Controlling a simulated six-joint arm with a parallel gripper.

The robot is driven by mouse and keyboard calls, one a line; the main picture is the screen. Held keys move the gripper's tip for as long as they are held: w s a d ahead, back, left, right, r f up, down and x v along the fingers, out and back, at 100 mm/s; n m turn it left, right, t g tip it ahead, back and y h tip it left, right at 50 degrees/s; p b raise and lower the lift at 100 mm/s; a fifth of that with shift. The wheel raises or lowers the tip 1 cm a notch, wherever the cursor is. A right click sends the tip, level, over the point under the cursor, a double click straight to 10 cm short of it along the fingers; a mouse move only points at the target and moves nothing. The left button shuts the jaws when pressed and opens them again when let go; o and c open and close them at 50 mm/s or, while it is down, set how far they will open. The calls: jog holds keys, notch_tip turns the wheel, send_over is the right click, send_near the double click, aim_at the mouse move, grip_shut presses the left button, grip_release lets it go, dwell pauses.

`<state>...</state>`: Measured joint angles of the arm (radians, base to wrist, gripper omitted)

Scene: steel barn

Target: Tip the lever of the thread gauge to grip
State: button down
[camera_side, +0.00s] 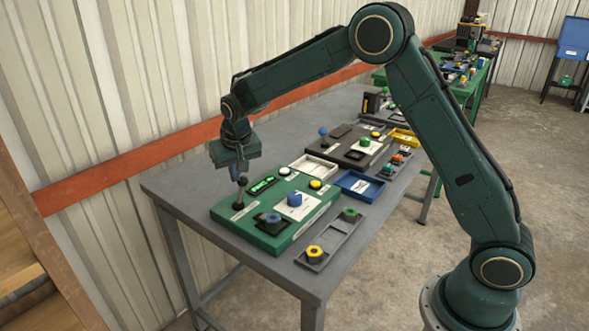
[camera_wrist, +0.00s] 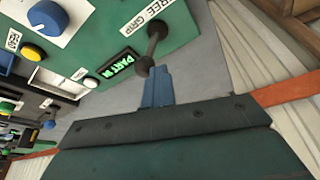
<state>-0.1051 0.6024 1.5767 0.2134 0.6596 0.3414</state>
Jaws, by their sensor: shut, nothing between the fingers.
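The thread gauge is a green box (camera_side: 285,235) at the near end of the grey table; its panel also shows in the wrist view (camera_wrist: 185,30). Its dark lever (camera_side: 239,196) with a round black knob stands at the panel's left corner. In the wrist view the lever (camera_wrist: 152,47) leans from its base toward my fingers, beside a white label reading FREE and GRIP. A lit green display (camera_wrist: 116,64) seems to read PART IN. My gripper (camera_side: 238,176) points down, shut and empty, its blue fingertips (camera_wrist: 158,72) right beside the knob. I cannot tell whether they touch.
The panel also carries a blue dial (camera_side: 294,199), a yellow button (camera_side: 315,184) and a blue part on a black holder (camera_side: 271,220). A grey tray (camera_side: 335,242) lies in front and a white tray (camera_side: 312,166) behind. The corrugated wall is close behind my gripper.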

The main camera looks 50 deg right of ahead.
jog(key=shift+d+r, duration=0.2)
jog(key=shift+d, duration=0.1)
jog(key=shift+a+r, duration=0.1)
jog(key=shift+r, duration=0.5)
jog(key=shift+a+r, duration=0.1)
jog(key=shift+a, duration=0.1)
